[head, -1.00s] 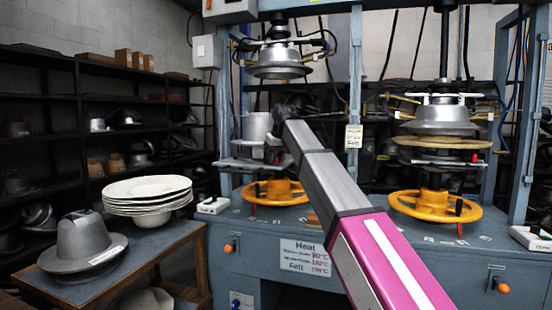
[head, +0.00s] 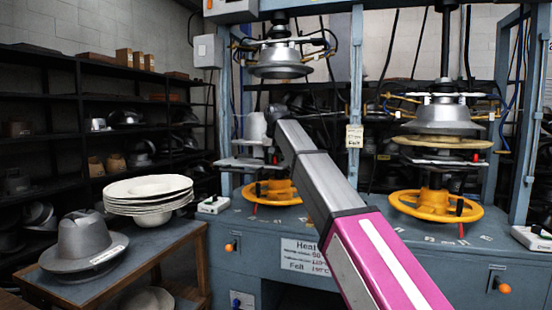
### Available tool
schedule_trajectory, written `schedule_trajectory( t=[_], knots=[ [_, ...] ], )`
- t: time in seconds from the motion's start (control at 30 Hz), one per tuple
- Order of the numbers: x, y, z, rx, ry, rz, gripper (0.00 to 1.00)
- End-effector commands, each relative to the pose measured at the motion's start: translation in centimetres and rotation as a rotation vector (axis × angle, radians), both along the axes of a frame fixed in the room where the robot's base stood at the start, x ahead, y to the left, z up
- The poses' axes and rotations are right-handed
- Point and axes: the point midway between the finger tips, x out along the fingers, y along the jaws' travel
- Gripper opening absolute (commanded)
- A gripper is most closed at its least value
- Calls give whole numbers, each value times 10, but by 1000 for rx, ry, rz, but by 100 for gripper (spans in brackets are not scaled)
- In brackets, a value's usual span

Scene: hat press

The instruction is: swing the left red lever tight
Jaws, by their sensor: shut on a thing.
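On the left press, a light grey hat block (head: 256,127) stands on a flat plate (head: 238,162). My arm comes in from the lower right, and its dark wrist ends at the right of that block. My gripper (head: 275,152) is small and dark, low beside the plate's right edge. It is shut on the left red lever (head: 276,160), of which only a speck of red shows. The arm and gripper hide most of the lever, so I cannot tell its angle. The right press has a matching red lever (head: 475,158) at its plate's right side.
Yellow handwheels (head: 434,207) sit below both plates. A heated bell (head: 280,62) hangs above the left plate, and a blue post (head: 355,100) stands right of my wrist. At left, a wooden table (head: 172,247) holds stacked cream hat shapes (head: 148,190) and a grey hat form (head: 85,238).

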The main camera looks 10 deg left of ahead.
Motion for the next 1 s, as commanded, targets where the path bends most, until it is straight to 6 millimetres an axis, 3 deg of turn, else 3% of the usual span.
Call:
schedule_trajectory(
  t=[0.5, 1.0],
  knots=[
    [-13, 14, 1, -1, -1, -466, 0],
    [-18, 21, 1, 1, -1, -694, 0]
  ],
)
